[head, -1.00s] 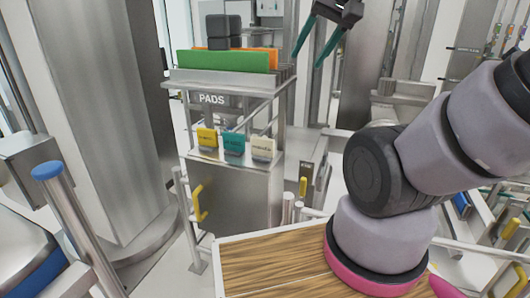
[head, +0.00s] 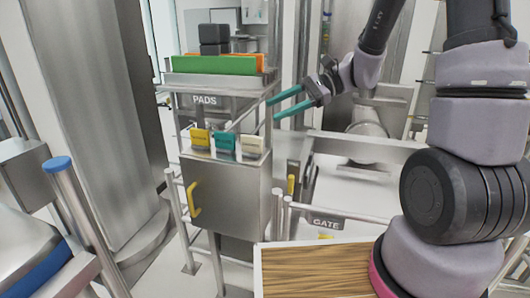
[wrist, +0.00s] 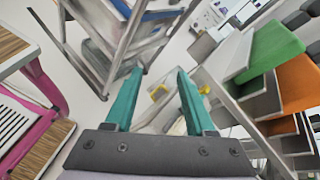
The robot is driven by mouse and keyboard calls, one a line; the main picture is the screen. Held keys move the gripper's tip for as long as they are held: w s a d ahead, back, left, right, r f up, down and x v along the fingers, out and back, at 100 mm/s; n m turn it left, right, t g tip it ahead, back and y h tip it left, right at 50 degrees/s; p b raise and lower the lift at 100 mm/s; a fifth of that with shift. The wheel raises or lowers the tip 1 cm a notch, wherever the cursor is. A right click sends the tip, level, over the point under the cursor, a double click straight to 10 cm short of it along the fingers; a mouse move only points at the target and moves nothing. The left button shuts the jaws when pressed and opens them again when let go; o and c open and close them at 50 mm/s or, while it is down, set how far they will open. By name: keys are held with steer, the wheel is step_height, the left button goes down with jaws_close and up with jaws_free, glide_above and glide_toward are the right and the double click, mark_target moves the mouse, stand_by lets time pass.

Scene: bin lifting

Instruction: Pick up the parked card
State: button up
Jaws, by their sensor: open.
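Three small cards stand in a row on the ledge of the metal stand: a yellow card (head: 200,138), a teal card (head: 225,143) and a cream card (head: 252,145). Their print is too small to read, and I cannot tell which one is the parked card. My gripper (head: 274,107) has teal fingers. It is open and empty, above and to the right of the cards, beside the stand's right post. In the wrist view my gripper (wrist: 159,75) has nothing between its fingers. I cannot make out the cards clearly there.
Above the cards, a rack marked PADS holds a green panel (head: 213,65) and an orange panel; these fill the wrist view's right side. The cabinet below has a yellow handle (head: 193,199). Rails and a GATE sign (head: 327,223) stand to the right. A wooden top (head: 315,272) lies in front.

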steer(key=w+a+f+m+t+y, duration=0.1)
steer(key=w+f+m+t+y, duration=0.1)
steer(key=w+f+m+y, duration=0.25)
steer(key=m+t, duration=0.6)
glide_toward(243, 135)
steer(key=shift+h, duration=0.45)
steer(key=a, duration=0.1)
steer(key=w+a+r, duration=0.1)
steer(key=a, duration=0.2)
steer(key=shift+w+a+r, duration=0.15)
steer(key=shift+a, duration=0.15)
steer(key=x, duration=0.2)
steer(key=f+x, duration=0.1)
steer(key=x, duration=0.2)
steer(key=shift+w, duration=0.15)
jaws_close()
